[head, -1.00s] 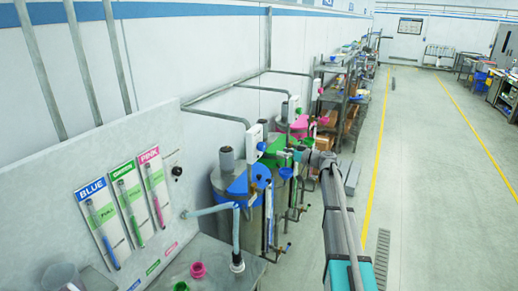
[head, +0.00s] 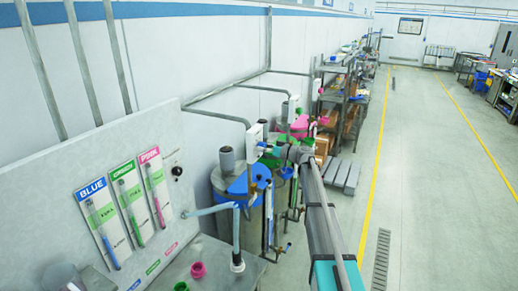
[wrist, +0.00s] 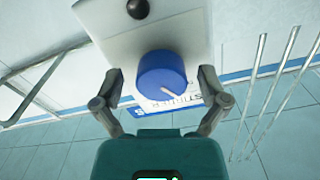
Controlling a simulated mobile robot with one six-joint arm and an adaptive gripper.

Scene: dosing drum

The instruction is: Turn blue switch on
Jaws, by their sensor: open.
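The blue switch (wrist: 162,76) is a round blue knob with a pale pointer line, on the face of a white box (wrist: 105,38). In the wrist view it sits between the two fingers of my gripper (wrist: 160,82), which is open with a finger on either side. I cannot tell whether the fingers touch the knob. In the head view, my gripper (head: 270,150) is close to the white box (head: 255,138) above the drum with the blue lid (head: 232,182). The knob is small and partly hidden there.
A black knob (wrist: 138,8) sits on the same box. Green and pink (head: 298,124) drums stand behind the blue one. Pipes (head: 222,115) run along the wall to the boxes. The floor (head: 425,190) to the right is clear.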

